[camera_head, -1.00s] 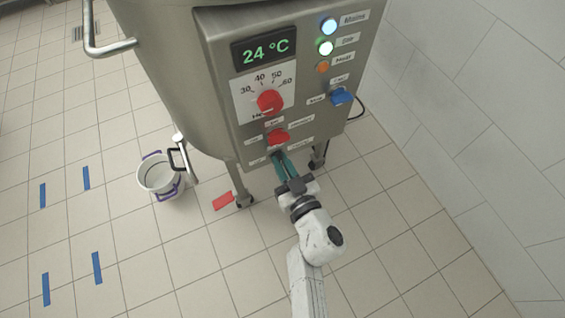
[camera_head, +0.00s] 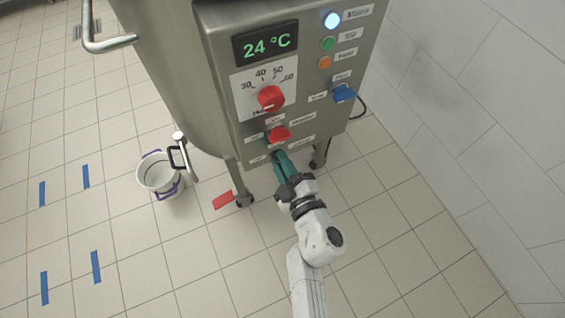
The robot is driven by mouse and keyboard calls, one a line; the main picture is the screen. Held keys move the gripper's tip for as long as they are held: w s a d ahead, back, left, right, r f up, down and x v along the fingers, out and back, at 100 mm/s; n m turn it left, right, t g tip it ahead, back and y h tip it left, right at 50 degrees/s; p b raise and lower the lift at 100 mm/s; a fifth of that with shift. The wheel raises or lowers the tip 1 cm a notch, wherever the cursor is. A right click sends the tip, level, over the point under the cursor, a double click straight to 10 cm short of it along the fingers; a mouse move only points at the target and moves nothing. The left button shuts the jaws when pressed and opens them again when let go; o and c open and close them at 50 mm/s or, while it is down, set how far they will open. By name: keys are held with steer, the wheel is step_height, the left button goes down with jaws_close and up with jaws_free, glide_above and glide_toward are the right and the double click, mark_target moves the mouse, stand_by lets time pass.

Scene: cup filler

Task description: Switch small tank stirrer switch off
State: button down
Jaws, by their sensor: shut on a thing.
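The small tank's control panel (camera_head: 292,45) fills the upper middle. Its small dark lowest switch (camera_head: 275,154) sits at the panel's bottom edge, below a red knob, and is mostly hidden behind my fingertips. My gripper (camera_head: 279,158) reaches up to it from below, with its teal fingers close together and shut on this switch. The small labels beside it are too blurred to read surely. The stir light (camera_head: 327,44) is dull green and unlit. The mains light (camera_head: 332,20) glows white-blue.
A red knob (camera_head: 278,134) is just above my fingers. A red temperature dial (camera_head: 270,97) and a blue switch (camera_head: 343,94) are higher up. The display (camera_head: 265,43) reads 24 °C. A white bucket (camera_head: 158,174) stands left of the tank's legs. A tiled wall (camera_head: 500,110) is at right.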

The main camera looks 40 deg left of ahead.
steer(key=shift+s+f+n+b, duration=0.15)
steer(key=shift+n+b, duration=0.5)
steer(key=shift+n, duration=1.45)
steer(key=shift+w+f+n+b, duration=0.1)
steer(key=shift+n+b, duration=0.55)
steer(key=shift+n, duration=1.45)
steer(key=c, duration=1.2)
jaws_free()
steer(key=shift+o, duration=0.2)
steer(key=shift+r, duration=0.1)
steer(key=p+v, duration=0.4)
steer(key=v, duration=0.6)
steer(key=shift+s+d, duration=0.2)
steer(key=shift+d, duration=0.1)
